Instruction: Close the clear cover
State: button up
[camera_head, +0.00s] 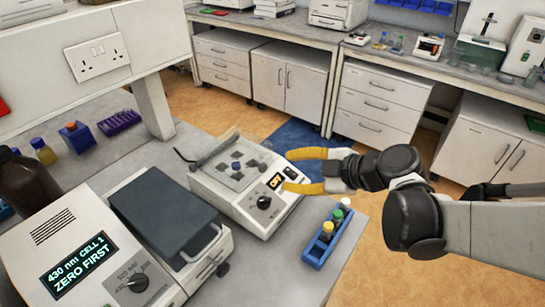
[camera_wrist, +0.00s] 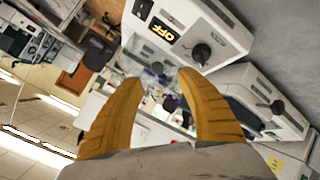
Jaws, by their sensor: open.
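A white instrument (camera_head: 232,205) with an orange OFF display and a dark knob stands mid-bench in the head view. A faint clear cover (camera_head: 233,137) seems to stand raised along its back edge, by a grey bar; its outline is hard to make out. In the wrist view my gripper (camera_wrist: 162,77) is open below the instrument's front (camera_wrist: 215,35); the cover cannot be made out there.
A photometer (camera_head: 95,255) with a closed dark lid (camera_head: 165,215) stands at the front left. A blue rack (camera_head: 327,238) with capped vials is right of the instrument, near the bench edge. A brown bottle (camera_head: 27,185) and purple rack (camera_head: 118,122) stand farther left.

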jog(key=v, duration=0.3)
jog(key=shift+f, duration=0.1)
jog(key=s+d+m+h, duration=0.7)
jog(key=s+m, duration=0.3)
jog(key=m, duration=0.8)
jog(key=shift+d+f+m+g+h, duration=0.3)
jog(key=shift+d+f+h, duration=0.1)
jog(key=shift+h, duration=0.5)
jog(key=shift+s, duration=0.15)
